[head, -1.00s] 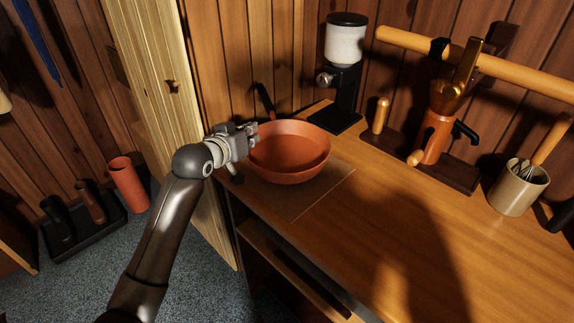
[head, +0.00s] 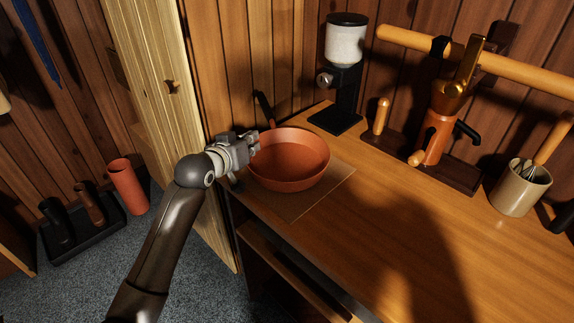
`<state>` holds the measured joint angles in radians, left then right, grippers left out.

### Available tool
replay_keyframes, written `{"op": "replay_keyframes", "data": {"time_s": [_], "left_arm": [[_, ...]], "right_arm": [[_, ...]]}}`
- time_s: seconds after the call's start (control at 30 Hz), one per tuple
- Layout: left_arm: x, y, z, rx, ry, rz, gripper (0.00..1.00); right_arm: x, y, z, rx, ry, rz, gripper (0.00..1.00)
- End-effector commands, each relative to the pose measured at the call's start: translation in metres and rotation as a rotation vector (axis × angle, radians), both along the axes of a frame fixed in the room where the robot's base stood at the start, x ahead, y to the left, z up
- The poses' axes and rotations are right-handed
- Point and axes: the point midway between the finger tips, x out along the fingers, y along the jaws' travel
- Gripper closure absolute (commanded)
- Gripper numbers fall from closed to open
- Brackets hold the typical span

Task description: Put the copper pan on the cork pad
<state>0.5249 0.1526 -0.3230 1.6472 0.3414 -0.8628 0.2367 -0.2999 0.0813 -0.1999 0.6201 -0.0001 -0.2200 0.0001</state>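The copper pan (head: 290,160) is a round, reddish-orange bowl-shaped pan with a dark handle (head: 264,107) pointing to the back left. It sits level over the cork pad (head: 325,190), a thin brown square at the left end of the counter. The pan covers the pad's back left part; whether its base touches the pad is hard to see. My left gripper (head: 254,143) is at the pan's left rim, near the handle's root, and appears shut on the pan; the fingertips are small and partly dark. My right gripper is not in view.
A coffee grinder (head: 342,75) stands behind the pan. A wooden stand with an orange coffee maker (head: 433,135) and a utensil crock (head: 519,188) are farther right. The counter's middle (head: 400,205) is clear. A pale wooden door (head: 165,100) is close to my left arm.

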Motion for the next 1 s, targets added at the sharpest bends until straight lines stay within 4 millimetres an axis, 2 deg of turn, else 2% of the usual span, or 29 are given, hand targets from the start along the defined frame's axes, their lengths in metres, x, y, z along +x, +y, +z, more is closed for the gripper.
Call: {"op": "replay_keyframes", "data": {"time_s": [0.13,0.37,0.6,0.7,0.73,1.0], "left_arm": [[0.0002,-0.0002,-0.0010,-0.002,-0.003,0.000,1.00],[0.0002,-0.0002,-0.0017,-0.001,-0.003,0.000,0.71],[0.0000,-0.0001,-0.0026,0.000,-0.001,0.000,0.70],[-0.0003,0.0001,-0.0050,0.002,0.003,0.000,0.57],[-0.0002,0.0001,-0.0048,0.002,0.003,0.000,0.55],[-0.0003,0.0002,-0.0035,0.000,0.001,0.000,0.55]], "right_arm": [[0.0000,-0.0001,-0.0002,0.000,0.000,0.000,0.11],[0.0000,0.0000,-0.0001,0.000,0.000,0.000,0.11],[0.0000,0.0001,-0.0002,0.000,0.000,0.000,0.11],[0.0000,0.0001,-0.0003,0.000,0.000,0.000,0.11],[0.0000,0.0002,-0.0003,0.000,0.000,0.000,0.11],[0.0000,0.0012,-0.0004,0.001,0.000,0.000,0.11]]}}
